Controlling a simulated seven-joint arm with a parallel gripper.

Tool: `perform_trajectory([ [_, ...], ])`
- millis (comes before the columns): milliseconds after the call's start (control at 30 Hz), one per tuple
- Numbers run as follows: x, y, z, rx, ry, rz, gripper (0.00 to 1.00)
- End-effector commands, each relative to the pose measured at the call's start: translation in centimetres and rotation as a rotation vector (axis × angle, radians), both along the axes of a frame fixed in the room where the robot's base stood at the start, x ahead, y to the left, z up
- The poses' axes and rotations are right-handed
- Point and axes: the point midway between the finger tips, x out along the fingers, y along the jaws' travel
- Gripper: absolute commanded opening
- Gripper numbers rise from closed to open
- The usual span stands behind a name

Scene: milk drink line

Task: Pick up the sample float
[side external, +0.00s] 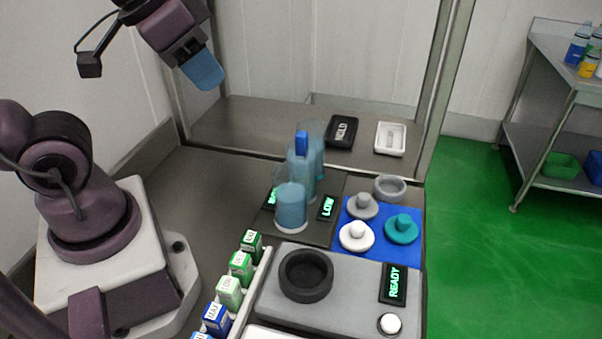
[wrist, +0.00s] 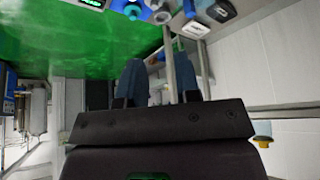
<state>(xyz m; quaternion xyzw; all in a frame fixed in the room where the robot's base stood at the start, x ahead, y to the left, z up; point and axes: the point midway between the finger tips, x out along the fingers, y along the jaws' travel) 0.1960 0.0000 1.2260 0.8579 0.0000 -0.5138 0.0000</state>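No part in view is labelled as the sample float. A narrow piece with a blue top (side external: 302,143) stands upright among the translucent blue cylinders (side external: 291,207) and may be the float; its lower part is hard to make out. Three knobbed pieces sit on a blue mat (side external: 352,208): grey (side external: 363,207), white (side external: 356,237) and teal (side external: 402,229). The teal one also shows in the wrist view (wrist: 132,12). My gripper (side external: 208,80) is high at the upper left, well apart from them all. In the wrist view its two blue fingers (wrist: 159,68) are spread with nothing between them.
A grey ring (side external: 390,188) stands at the mat's back edge. A black HOLD tray (side external: 341,131) and a white tray (side external: 390,139) lie behind. In front are a grey station with a black round well (side external: 306,275), a READY display (side external: 393,284) and a row of small cartons (side external: 229,291).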

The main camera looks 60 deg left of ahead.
Motion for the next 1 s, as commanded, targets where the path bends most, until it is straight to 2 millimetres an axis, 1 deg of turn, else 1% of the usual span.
perform_trajectory([
  [233,0.0,0.0,0.0,0.0,0.0,-0.001,0.3],
  [300,0.0,-0.4,-0.1,0.0,0.003,-0.019,0.3],
  [367,0.1,-1.0,-0.6,-0.003,0.028,-0.052,0.3],
  [467,0.9,-2.0,-2.0,-0.031,0.114,-0.114,0.3],
  [567,2.7,-2.5,-3.8,-0.047,0.212,-0.134,0.3],
  [667,5.1,-2.4,-5.9,-0.045,0.29,-0.05,0.3],
  [767,7.7,-1.8,-7.9,-0.012,0.327,0.092,0.3],
  [800,8.7,-1.3,-8.6,0.008,0.328,0.162,0.3],
  [867,10.3,-0.5,-9.4,0.037,0.311,0.275,0.3],
  [900,11.4,0.2,-9.7,0.054,0.285,0.358,0.3],
  [1000,13.5,2.2,-9.7,0.059,0.203,0.55,0.3],
])
